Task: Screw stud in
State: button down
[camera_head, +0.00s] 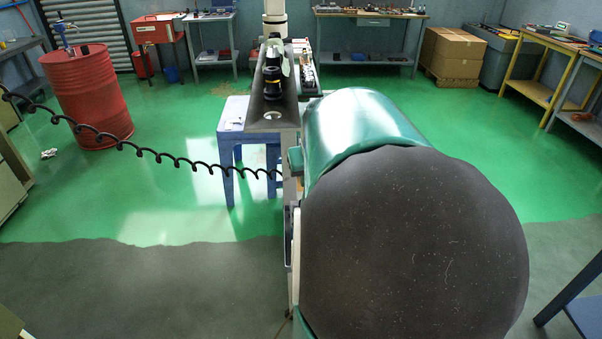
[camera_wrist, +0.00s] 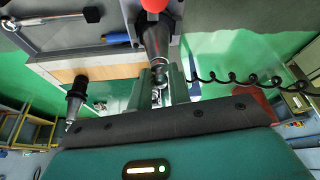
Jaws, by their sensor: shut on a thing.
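I cannot tell how deep any thread is engaged. In the head view a black tool holder with a yellowish band (camera_head: 272,82) stands on the narrow cart top. My gripper is not clearly visible there.
In the wrist view a second dark holder (camera_wrist: 76,96) stands at left, a blue cylinder (camera_wrist: 116,38) lies on a grey surface, and a red ball (camera_wrist: 153,5) shows at the top edge. A coiled black cable (camera_head: 160,156) crosses the head view. A red drum (camera_head: 90,100) stands at left.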

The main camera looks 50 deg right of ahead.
jog(key=m, duration=0.2)
jog(key=m+g+h, duration=0.1)
jog(key=m, duration=0.2)
jog(key=shift+w+a, duration=0.15)
jog(key=c, duration=1.2)
grip_release()
jog(key=n+t+y, duration=0.1)
jog(key=n, duration=0.5)
jog(key=shift+s, duration=0.2)
jog(key=n+y, duration=0.1)
jog(key=n, duration=0.3)
jog(key=d+n+t+y, duration=0.1)
jog(key=n, duration=0.1)
jog(key=shift+s+y, duration=0.1)
jog(key=shift+y, duration=0.2)
